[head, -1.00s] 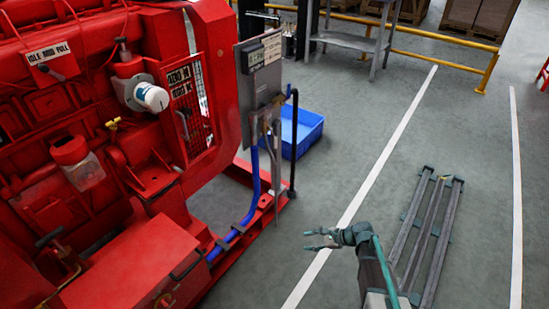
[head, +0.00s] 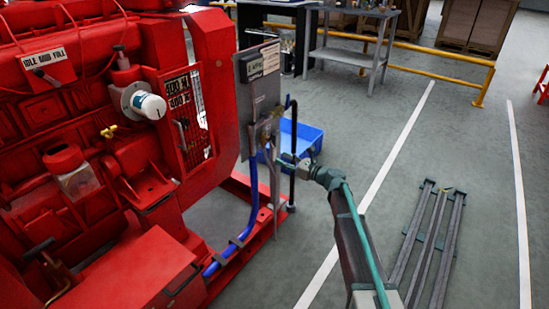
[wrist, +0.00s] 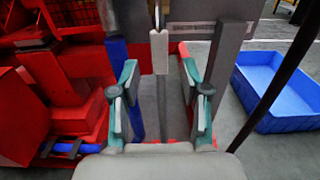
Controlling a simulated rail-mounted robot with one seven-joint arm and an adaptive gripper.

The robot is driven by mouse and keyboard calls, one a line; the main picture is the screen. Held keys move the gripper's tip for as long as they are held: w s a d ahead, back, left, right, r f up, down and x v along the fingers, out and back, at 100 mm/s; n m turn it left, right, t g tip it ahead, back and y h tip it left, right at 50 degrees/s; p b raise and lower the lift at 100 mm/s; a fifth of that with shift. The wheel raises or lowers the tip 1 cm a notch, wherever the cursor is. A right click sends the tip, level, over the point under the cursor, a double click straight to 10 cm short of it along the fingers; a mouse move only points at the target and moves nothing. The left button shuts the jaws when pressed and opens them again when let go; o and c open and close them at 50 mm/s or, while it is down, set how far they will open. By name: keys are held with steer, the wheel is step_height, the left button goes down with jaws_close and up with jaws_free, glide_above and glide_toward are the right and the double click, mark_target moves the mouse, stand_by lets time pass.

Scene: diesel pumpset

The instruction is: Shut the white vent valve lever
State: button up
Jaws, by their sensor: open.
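The white vent valve lever (wrist: 159,50) hangs straight down at the top middle of the wrist view, in front of a grey panel. Its upper end and the valve are cut off or unclear at the top edge. My gripper (wrist: 159,78) is open, with one teal finger on each side, and the lever's lower end lines up with the gap between them. No contact with the lever shows. In the head view my gripper (head: 284,160) is beside the panel (head: 260,88) on the red pumpset; the lever is too small to make out there.
A blue hose (head: 252,190) runs down left of the lever, and a dark upright pipe (head: 293,150) stands to the right. A blue bin (wrist: 268,95) lies on the floor behind.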

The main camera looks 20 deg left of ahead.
mark_target(275, 155)
steer(key=shift+b+x, duration=0.35)
steer(key=shift+x, duration=2.15)
jaws_close()
